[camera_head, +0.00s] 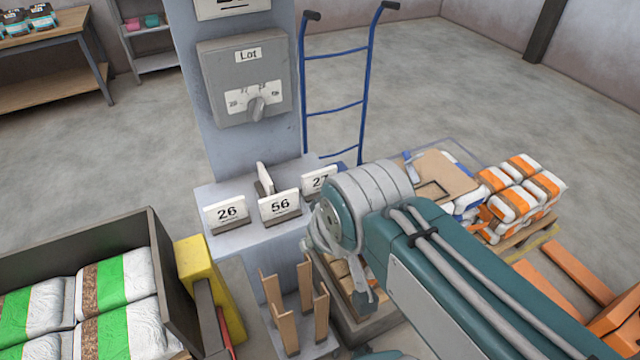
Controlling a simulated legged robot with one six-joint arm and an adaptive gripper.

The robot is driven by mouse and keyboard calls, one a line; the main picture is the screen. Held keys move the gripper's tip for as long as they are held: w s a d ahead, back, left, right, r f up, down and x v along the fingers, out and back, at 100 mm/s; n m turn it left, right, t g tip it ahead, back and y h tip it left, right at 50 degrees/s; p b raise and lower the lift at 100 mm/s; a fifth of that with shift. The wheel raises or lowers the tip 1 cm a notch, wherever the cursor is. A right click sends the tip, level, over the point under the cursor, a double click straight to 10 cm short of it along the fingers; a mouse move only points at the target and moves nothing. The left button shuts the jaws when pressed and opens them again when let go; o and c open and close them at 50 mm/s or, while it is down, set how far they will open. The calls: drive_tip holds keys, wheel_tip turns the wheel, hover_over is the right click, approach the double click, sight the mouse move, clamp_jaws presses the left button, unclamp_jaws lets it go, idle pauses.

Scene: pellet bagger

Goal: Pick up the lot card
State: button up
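Several white number cards stand on the grey ledge (231,243) at the foot of a grey column. A card marked 26 (227,213) is at the left and a card marked 56 (280,206) in the middle. A card that seems to read 27 (317,181) is at the right, partly covered by my arm. Another card (264,179) stands turned nearly edge-on behind 56. A grey box labelled Lot (247,56) with a rotary knob (256,107) is above them; its dial marks are too small to read surely.
A dark-walled bin (152,232) with green-and-white bags is at the lower left, beside a yellow block (211,285). Upright wooden posts (286,325) stand below the ledge. A blue hand truck (335,108) is behind. Orange-and-white bags (520,190) are stacked at the right.

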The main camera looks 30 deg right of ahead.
drive_tip(key=w+d+f+n+g+h, duration=0.1)
drive_tip(key=w+d+n, duration=0.2)
drive_tip(key=w+n, duration=0.2)
drive_tip(key=w+d+f+n+g+h, duration=0.1)
drive_tip(key=w+d+n+g, duration=0.1)
drive_tip(key=w+n, duration=0.4)
drive_tip(key=w+d+f+n+g+h, duration=0.1)
drive_tip(key=w+n, duration=0.5)
drive_tip(key=w, duration=0.8)
drive_tip(key=shift+d+f+g, duration=0.25)
drive_tip(key=shift+d+g, duration=0.1)
drive_tip(key=shift+d, duration=0.35)
drive_tip(key=shift+d+f+g, duration=0.25)
drive_tip(key=shift+d+g, duration=0.1)
drive_tip(key=shift+d, duration=0.35)
drive_tip(key=n, duration=0.1)
approach(324, 187)
drive_tip(key=shift+w+d+f, duration=0.25)
drive_tip(key=shift+w+f, duration=0.5)
drive_tip(key=shift+f, duration=0.2)
drive_tip(key=shift+s+x, duration=0.2)
drive_tip(key=shift+x, duration=1.2)
drive_tip(key=shift+s+x, duration=0.15)
drive_tip(key=shift+x, duration=1.2)
drive_tip(key=shift+d+f, duration=0.1)
drive_tip(key=shift+f, duration=0.15)
